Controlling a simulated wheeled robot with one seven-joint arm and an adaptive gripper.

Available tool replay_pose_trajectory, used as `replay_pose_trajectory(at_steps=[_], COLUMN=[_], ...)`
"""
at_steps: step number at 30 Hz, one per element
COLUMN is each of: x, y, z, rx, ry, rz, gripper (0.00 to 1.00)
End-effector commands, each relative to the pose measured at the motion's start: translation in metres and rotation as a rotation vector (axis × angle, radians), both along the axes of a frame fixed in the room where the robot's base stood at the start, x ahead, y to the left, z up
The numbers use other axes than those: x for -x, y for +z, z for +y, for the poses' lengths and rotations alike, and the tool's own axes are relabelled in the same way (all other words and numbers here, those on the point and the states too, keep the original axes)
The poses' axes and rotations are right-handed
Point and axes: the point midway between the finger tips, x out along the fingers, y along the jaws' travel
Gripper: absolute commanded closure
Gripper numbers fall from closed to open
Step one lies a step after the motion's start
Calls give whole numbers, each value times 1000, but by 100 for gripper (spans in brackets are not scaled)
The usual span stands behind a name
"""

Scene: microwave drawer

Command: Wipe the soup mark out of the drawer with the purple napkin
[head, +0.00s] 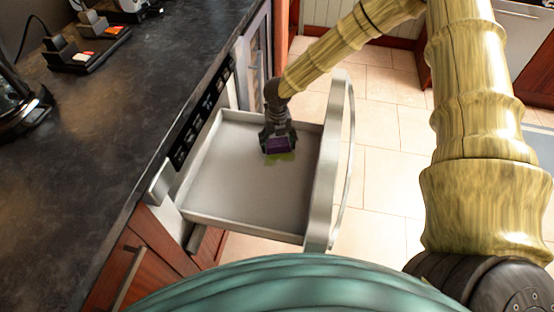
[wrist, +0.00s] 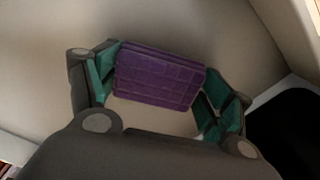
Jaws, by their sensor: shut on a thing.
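The open drawer (head: 235,190) is a shallow light-grey tray pulled out under the counter. My gripper (head: 277,142) reaches down into its far right part and is shut on the purple napkin (head: 278,147). The napkin is a folded block with a grid pattern; it also shows in the wrist view (wrist: 158,76), between the two fingers with teal pads. A green soup mark (head: 282,157) shows on the drawer floor just below the napkin in the head view. The napkin and gripper may hide part of the mark. I cannot tell whether the napkin touches the floor.
The dark countertop (head: 110,130) runs along the left, with a control panel (head: 200,115) on its front face. The drawer's front panel (head: 325,170) with a curved handle (head: 347,165) stands on the right. Tiled floor (head: 385,170) lies beyond it. The near part of the drawer is empty.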

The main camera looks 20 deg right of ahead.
Motion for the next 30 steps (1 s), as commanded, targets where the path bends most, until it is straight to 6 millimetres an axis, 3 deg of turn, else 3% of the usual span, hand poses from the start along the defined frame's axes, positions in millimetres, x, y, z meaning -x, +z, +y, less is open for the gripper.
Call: replay_pose_trajectory(at_steps=[1, 16, 30], x=[-1, -2, -2], y=[13, 57, 66], z=[-1, 2, 2], rx=[0, -1, -1], ry=[-2, 2, 2], rz=[-3, -4, -3], gripper=[43, 43, 43])
